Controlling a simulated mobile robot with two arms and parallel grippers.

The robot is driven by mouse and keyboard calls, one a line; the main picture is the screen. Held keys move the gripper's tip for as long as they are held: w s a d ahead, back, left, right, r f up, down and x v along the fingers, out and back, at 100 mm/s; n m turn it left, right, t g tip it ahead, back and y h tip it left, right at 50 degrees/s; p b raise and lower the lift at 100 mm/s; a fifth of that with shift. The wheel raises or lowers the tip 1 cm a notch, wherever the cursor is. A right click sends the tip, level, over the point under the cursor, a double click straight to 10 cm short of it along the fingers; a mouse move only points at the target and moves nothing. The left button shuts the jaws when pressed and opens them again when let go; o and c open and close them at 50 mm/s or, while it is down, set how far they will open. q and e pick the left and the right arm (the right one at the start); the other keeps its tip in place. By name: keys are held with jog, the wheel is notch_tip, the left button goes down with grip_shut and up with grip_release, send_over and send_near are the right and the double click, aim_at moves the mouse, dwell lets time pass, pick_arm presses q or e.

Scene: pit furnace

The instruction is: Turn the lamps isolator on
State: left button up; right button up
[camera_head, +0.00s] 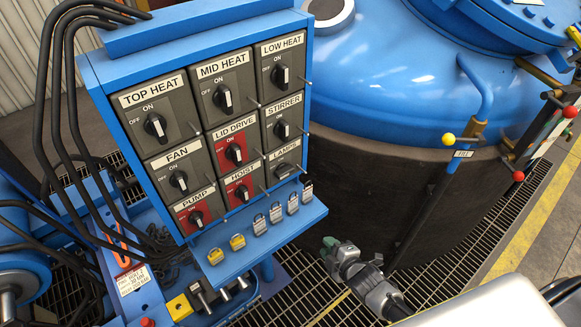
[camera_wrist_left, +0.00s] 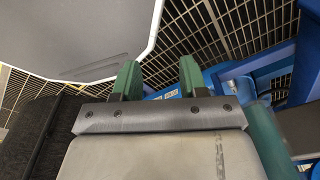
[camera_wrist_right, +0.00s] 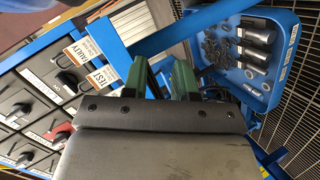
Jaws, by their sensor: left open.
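The lamps isolator (camera_head: 284,171) is the grey unit at the bottom right of the blue panel (camera_head: 97,95) in the head view. Its black handle lies roughly sideways, while the handles of the neighbouring isolators stand nearer upright, toward ON. My right gripper (camera_head: 331,243) is below and right of the panel, apart from the isolator. In the right wrist view its green fingers (camera_wrist_right: 160,80) are apart, and I see nothing clearly held. My left gripper shows only in the left wrist view, where its fingers (camera_wrist_left: 158,80) are apart and empty.
Several padlocks (camera_head: 259,225) stand on the ledge under the isolators. The blue furnace vessel (camera_head: 390,70) is right of the panel, with a yellow-knobbed lever (camera_head: 449,139). Cables hang at left. A blue tray of hardware (camera_wrist_right: 285,20) shows in the right wrist view.

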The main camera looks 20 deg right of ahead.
aim_at(287, 174)
jog(key=w+a+r+n+t+y+p, duration=0.1)
jog(key=w+a+r+n+t+y, duration=0.15)
jog(key=r, duration=0.65)
jog(key=w+a+r+n+t+y, duration=0.1)
jog(key=w+r+n, duration=0.25)
jog(key=r, duration=0.45)
jog(key=p+x, duration=0.1)
jog(key=x, duration=0.7)
jog(key=shift+w+a, duration=0.1)
jog(key=shift+w, duration=0.05)
pick_arm(q)
jog(key=shift+s+a+r, duration=0.2)
jog(key=shift+r, duration=0.45)
jog(key=shift+s+a+r, duration=0.15)
jog(key=shift+r, duration=0.5)
pick_arm(e)
jog(key=shift+w+a, duration=0.25)
jog(key=shift+w, duration=0.35)
pick_arm(q)
jog(key=shift+s, duration=0.1)
pick_arm(e)
grip_shut()
